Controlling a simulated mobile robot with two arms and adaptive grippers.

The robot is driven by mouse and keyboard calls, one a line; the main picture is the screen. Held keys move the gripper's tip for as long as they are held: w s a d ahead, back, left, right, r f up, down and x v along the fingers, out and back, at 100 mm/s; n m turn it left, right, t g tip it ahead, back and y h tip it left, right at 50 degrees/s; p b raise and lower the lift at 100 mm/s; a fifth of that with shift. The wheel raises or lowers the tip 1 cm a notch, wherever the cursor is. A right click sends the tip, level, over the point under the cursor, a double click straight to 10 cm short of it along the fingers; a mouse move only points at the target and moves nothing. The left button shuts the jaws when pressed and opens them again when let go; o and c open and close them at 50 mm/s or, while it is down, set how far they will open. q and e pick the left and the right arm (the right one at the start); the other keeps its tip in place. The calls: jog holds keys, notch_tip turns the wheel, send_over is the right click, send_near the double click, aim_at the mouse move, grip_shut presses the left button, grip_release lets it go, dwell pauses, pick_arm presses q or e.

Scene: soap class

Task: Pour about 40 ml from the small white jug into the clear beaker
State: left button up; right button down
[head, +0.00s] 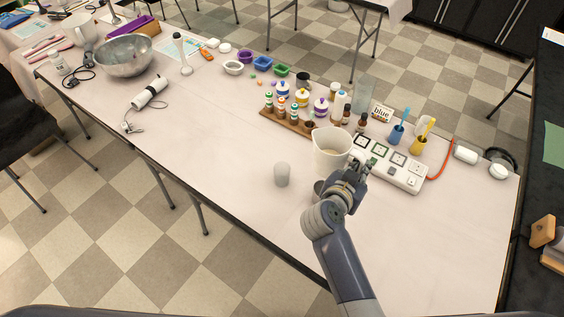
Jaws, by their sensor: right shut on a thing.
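The small white jug (329,154) is near the middle of the table, with its open top showing and little tilt that I can make out. My right gripper (355,172) is shut at the jug's right side, where the handle would be; the fingers hide the grip. A small, greyish see-through beaker (282,174) stands upright on the table to the left of the jug, apart from it. Its contents cannot be made out. No stream of liquid shows. My left gripper is not in view.
A grey round object (319,187) is partly hidden behind my right wrist. Bottles in a wooden rack (286,122) and a tall clear vessel (364,90) stand behind. The table left of the beaker is clear.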

notch_tip(320, 180, down, 8)
jog(key=w+a+p, duration=0.1)
jog(key=p, duration=0.1)
jog(key=shift+r+t+y+p, duration=0.15)
jog(key=shift+t+y+p, duration=0.15)
jog(key=shift+p, duration=0.05)
jog(key=shift+n, duration=0.4)
